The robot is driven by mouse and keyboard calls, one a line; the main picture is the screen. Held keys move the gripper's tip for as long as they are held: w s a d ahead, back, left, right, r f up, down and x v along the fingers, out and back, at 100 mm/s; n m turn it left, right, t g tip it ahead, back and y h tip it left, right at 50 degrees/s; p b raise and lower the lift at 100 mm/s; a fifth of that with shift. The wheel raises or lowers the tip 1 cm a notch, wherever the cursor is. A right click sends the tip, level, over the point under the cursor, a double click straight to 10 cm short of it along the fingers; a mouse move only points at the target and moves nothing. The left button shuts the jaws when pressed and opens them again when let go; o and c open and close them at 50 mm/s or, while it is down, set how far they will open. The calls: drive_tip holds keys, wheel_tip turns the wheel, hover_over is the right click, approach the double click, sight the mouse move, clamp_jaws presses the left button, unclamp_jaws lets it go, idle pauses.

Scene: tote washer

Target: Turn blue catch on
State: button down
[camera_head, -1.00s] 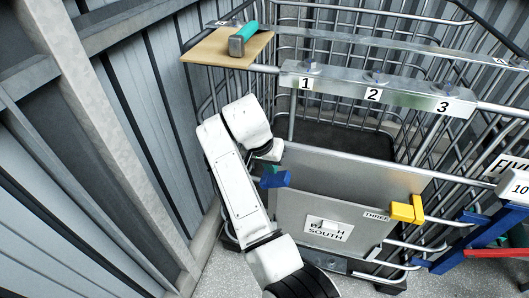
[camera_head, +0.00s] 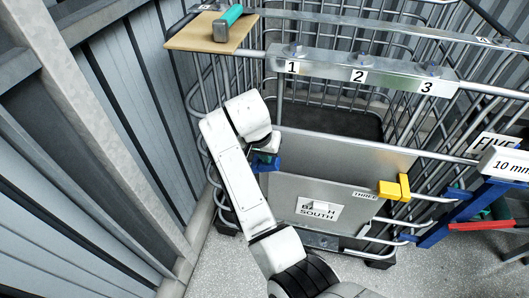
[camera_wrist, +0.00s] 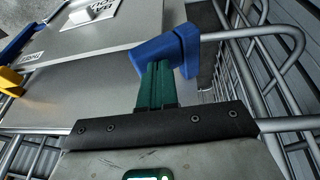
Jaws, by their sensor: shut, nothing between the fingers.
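The blue catch (camera_head: 266,163) is at the upper left corner of the grey front panel (camera_head: 340,158) of a wire cage. In the wrist view the catch (camera_wrist: 165,47) is an angled blue block beside a metal tube, just beyond my fingertips. My gripper (camera_head: 264,154) is at the catch, partly covering it in the head view. In the wrist view my gripper (camera_wrist: 158,66) shows green fingers held together, with nothing between them. The fingertips overlap the underside of the catch in that view; I cannot tell whether they touch it.
A yellow catch (camera_head: 393,188) sits at the panel's right side. A plate (camera_head: 318,208) reading SOUTH is on the panel front. A wooden board (camera_head: 195,35) with a green-handled tool (camera_head: 228,22) is at upper left. A corrugated wall (camera_head: 70,180) stands close on the left.

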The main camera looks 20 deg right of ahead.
sight(276, 162)
drive_tip(key=shift+s+d+f+t+y+p, duration=0.3)
drive_tip(key=shift+s+d+t+y+p, duration=0.25)
drive_tip(key=shift+y+p, duration=0.25)
drive_tip(key=shift+s+d+f+m+t+y+p, duration=0.15)
drive_tip(key=shift+d+f+m+t+y+p, duration=0.2)
drive_tip(key=shift+f+t+y+p, duration=0.25)
drive_tip(key=shift+s+d+f, duration=0.1)
drive_tip(key=shift+d+f, duration=0.1)
wheel_tip(276, 162, up, 5)
drive_tip(key=p, duration=0.5)
drive_tip(key=s+b+v, duration=0.1)
drive_tip(key=b+v, duration=0.1)
drive_tip(key=v, duration=0.7)
drive_tip(key=s+d+f+n+g, duration=0.1)
drive_tip(key=s+d+f+n, duration=0.15)
drive_tip(key=s+f, duration=0.4)
drive_tip(key=s+d+f+n+g, duration=0.1)
drive_tip(key=s+d+f, duration=0.3)
drive_tip(key=s, duration=0.5)
drive_tip(key=s+a+f+n, duration=0.1)
drive_tip(key=s+f+n, duration=0.1)
drive_tip(key=s, duration=0.6)
drive_tip(key=s+f+n+g, duration=0.1)
drive_tip(key=s+f+n, duration=0.1)
drive_tip(key=s, duration=0.7)
drive_tip(key=shift+a+f, duration=0.35)
drive_tip(key=shift+f, duration=0.1)
